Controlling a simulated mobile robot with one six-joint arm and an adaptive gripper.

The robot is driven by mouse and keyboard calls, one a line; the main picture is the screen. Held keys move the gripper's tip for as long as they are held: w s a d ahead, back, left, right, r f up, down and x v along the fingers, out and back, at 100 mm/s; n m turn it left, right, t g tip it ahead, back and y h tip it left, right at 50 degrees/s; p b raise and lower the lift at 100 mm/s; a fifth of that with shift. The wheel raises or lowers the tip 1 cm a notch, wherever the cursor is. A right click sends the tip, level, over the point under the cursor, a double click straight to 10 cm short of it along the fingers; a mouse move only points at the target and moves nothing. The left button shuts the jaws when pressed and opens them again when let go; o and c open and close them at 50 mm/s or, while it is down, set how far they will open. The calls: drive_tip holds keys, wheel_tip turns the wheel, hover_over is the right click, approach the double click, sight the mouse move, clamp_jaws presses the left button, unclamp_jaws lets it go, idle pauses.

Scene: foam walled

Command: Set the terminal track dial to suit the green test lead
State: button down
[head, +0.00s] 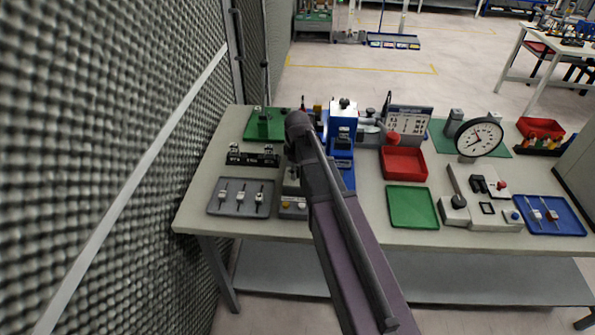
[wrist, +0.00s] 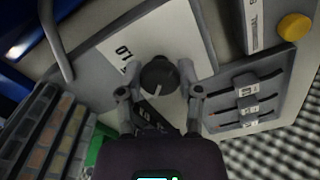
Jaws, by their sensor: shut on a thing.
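A round dark dial (wrist: 158,74) with a pale pointer line sits on a light grey panel (wrist: 185,32) in the wrist view. My gripper (wrist: 160,92) has a finger on each side of the dial and is shut on it. The pointer line runs toward the bottom of the picture, slightly left. A white label (wrist: 118,52) with dark print lies left of the dial; I cannot read it surely. In the head view my arm hides the gripper and dial. I cannot make out which lead is the green test lead.
A grey tray (head: 213,208) holds several small tagged parts; a grey tray also shows in the wrist view (wrist: 282,112). A blue device (head: 341,125) stands behind my arm.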

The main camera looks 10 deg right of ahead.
drive_tip(key=shift+m, duration=0.3)
drive_tip(key=m, duration=0.8)
drive_tip(key=shift+s, duration=0.1)
idle(0.5)
drive_tip(key=shift+c, duration=1.3)
unclamp_jaws()
